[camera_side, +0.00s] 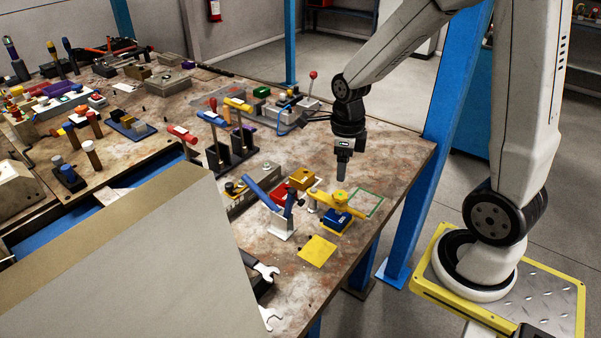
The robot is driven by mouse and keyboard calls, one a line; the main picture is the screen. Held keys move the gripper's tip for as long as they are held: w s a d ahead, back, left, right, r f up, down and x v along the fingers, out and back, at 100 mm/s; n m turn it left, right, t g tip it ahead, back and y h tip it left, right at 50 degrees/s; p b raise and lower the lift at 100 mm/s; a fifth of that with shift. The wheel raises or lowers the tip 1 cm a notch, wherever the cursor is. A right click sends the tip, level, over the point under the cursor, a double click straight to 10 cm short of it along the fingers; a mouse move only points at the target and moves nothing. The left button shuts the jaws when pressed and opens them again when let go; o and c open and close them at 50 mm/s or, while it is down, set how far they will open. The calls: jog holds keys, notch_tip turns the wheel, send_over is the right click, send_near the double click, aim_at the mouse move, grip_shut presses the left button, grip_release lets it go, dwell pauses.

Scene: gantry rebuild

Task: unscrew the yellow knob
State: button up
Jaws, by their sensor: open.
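The yellow knob (341,197) sits on top of a small blue block fixture (336,221) near the right edge of the workbench. A yellow arm or plate shows just under the knob. My gripper (341,177) points straight down above the knob and is apart from it, with a small gap between. It is open and empty as far as I can see; its fingers overlap in this side view.
A white-and-blue lever fixture (281,226) stands just left of the knob. A yellow square plate (317,251) lies in front, and a green outlined square (367,203) marks bare bench to the right. Wrenches (264,270) lie at the front edge. A blue post (425,170) rises beside the bench.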

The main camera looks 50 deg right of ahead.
aim_at(340, 194)
jog(key=shift+f, duration=0.2)
jog(key=shift+f, duration=3.75)
jog(key=c, duration=1.1)
jog(key=shift+n, duration=0.4)
